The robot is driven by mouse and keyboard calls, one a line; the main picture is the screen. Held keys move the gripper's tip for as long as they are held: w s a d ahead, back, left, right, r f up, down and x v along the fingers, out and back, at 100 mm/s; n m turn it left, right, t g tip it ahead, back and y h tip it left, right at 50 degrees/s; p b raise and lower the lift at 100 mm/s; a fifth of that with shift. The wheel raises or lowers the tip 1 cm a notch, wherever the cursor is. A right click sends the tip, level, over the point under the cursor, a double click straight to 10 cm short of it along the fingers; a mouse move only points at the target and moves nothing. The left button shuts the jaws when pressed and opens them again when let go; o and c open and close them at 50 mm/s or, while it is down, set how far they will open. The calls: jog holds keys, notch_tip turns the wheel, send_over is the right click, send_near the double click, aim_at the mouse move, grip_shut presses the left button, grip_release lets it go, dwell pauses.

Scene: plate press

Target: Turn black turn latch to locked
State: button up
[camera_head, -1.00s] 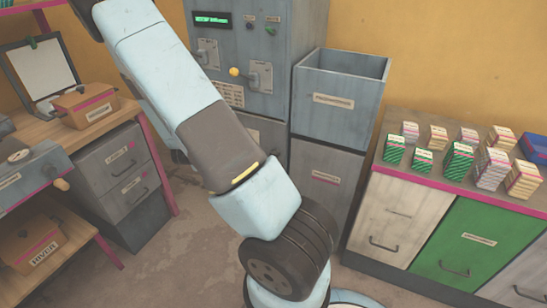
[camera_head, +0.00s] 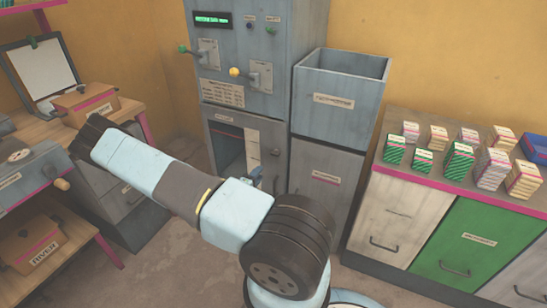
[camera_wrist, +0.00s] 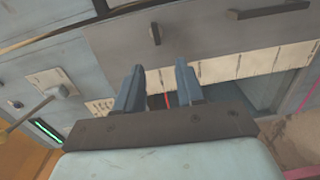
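The grey press (camera_head: 235,100) stands at the back centre, with a part-open lower front and a grey door panel (camera_head: 270,136) bearing a cream strip. A small black piece (camera_wrist: 154,32) on that panel in the wrist view looks like the turn latch, standing roughly upright in the picture. A dark piece (camera_head: 277,152) also shows on the panel in the head view. I cannot read any lock mark. My gripper (camera_wrist: 158,72) is open and empty, its two blue-grey fingers apart below the black piece in the wrist view. In the head view my arm hides most of it.
A green-knobbed lever (camera_head: 184,49) and a yellow-knobbed lever (camera_head: 235,72) stick out of the press. An open-topped grey bin (camera_head: 340,100) adjoins its right side. A counter (camera_head: 455,185) with stacked boxes is at the right, a wooden desk (camera_head: 90,130) at the left.

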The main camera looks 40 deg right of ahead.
aim_at(274, 155)
jog(key=x, duration=1.4)
jog(key=shift+s+r, duration=0.15)
jog(key=shift+r, duration=0.1)
jog(key=shift+c, duration=0.2)
jog(key=c, duration=0.6)
jog(key=shift+d, duration=0.15)
grip_shut()
